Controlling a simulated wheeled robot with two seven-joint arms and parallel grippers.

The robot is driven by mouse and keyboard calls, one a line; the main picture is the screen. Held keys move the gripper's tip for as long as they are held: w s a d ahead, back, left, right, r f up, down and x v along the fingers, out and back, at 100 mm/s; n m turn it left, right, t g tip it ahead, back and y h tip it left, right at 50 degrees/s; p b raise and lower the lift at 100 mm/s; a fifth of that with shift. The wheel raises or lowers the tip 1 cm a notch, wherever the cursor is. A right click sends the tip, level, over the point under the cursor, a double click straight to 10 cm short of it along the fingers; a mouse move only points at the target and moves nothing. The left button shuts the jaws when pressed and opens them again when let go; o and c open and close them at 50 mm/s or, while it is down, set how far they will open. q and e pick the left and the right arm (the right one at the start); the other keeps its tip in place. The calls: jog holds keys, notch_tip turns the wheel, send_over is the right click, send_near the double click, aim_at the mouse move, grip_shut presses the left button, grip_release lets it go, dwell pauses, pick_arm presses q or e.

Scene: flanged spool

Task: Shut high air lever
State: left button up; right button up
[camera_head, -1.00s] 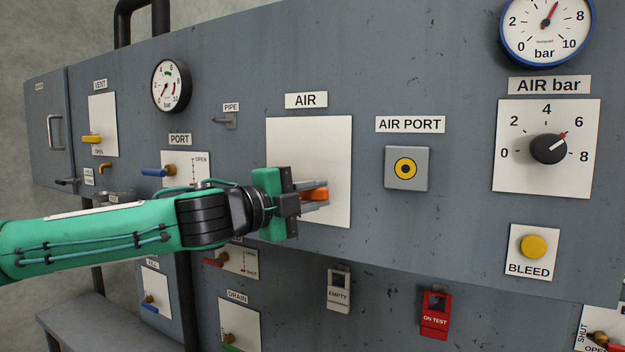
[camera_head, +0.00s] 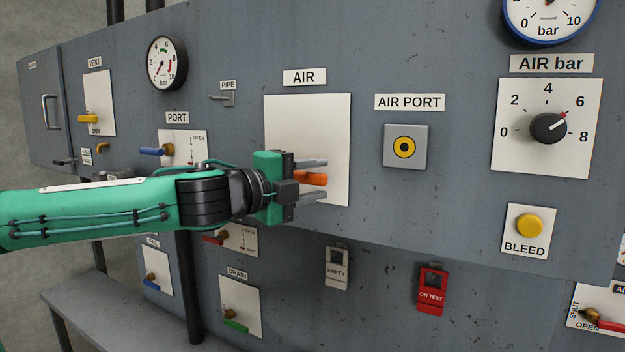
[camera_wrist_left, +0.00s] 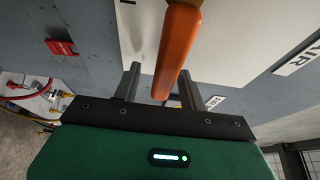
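The AIR panel (camera_head: 325,125) is a white plate on the grey cabinet front. Its orange lever (camera_head: 313,179) sticks out at the plate's lower part, and most of its base is hidden. My left gripper (camera_head: 310,181) is open, with one finger above the lever and one below it. In the left wrist view the orange lever (camera_wrist_left: 176,50) has its end between the two fingers (camera_wrist_left: 157,85), with a gap at the left finger and a smaller one at the right. My right gripper is not in view.
The PORT lever (camera_head: 156,151) is left, above my arm. DRAIN panel (camera_head: 240,308), EMPTY tag (camera_head: 337,268) and ON TEST tag (camera_head: 432,289) are below. Another lever (camera_head: 598,318) is lower right.

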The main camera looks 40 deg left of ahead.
pick_arm(q)
jog(key=shift+s, duration=0.1)
jog(key=shift+s+a+b, duration=0.1)
jog(key=shift+s+b, duration=0.45)
jog(key=s+a+b, duration=0.2)
jog(key=s+b, duration=0.1)
jog(key=s, duration=0.9)
jog(key=shift+s, duration=0.15)
dwell(0.4)
